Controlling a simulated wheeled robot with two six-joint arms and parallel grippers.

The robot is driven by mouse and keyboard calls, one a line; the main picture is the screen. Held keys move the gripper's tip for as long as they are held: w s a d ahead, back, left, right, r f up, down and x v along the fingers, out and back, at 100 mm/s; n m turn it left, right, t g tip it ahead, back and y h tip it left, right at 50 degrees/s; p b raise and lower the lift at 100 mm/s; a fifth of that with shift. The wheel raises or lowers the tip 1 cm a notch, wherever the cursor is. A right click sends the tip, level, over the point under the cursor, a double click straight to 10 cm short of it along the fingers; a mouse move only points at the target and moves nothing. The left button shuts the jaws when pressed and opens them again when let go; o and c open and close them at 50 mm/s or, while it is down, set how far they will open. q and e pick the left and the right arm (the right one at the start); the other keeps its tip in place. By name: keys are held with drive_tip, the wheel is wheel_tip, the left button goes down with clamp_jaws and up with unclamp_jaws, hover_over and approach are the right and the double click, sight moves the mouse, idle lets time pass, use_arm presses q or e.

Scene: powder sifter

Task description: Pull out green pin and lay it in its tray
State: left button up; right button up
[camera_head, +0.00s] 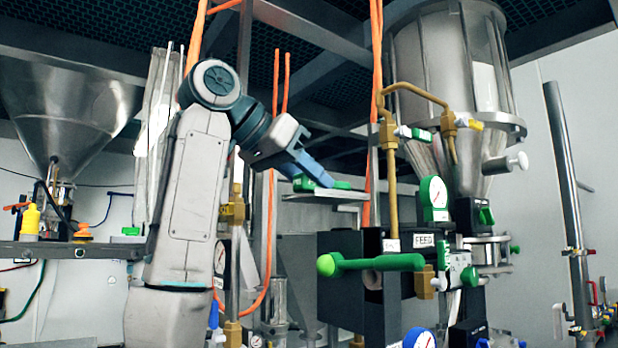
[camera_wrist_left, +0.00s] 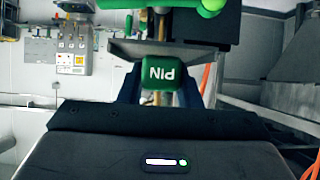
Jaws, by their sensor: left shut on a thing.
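My left gripper (camera_head: 322,176) reaches in from the left with its blue fingers angled down to the right. It is shut on the green pin (camera_head: 307,185), which sits at the near edge of a small grey tray (camera_head: 330,195). In the left wrist view the pin's green head (camera_wrist_left: 160,72), with upside-down "PIN" lettering, is between the fingers, beside the tray's edge (camera_wrist_left: 125,47). Whether the pin rests on the tray I cannot tell. My right gripper is in neither view.
A green lever with a ball end (camera_head: 326,265) and a black box (camera_head: 345,290) are below the tray. A brown pipe (camera_head: 392,190), a gauge (camera_head: 434,198) and a large hopper (camera_head: 450,80) stand to the right. Orange cables (camera_head: 375,130) hang close by.

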use_arm(q)
drive_tip(key=shift+f, duration=0.35)
drive_tip(key=o, duration=1.1)
drive_tip(key=shift+s+a+r+b, duration=0.15)
drive_tip(key=shift+a+b, duration=0.1)
drive_tip(key=shift+b, duration=0.5)
drive_tip(key=b+v, duration=0.4)
drive_tip(key=shift+s+a, duration=0.25)
drive_tip(key=shift+a, duration=0.1)
drive_tip(key=b+v, duration=0.1)
drive_tip(key=v, duration=0.1)
drive_tip(key=b+v, duration=0.1)
drive_tip(key=v, duration=0.2)
drive_tip(key=shift+s+r+b, duration=0.1)
drive_tip(key=shift+r+b, duration=0.3)
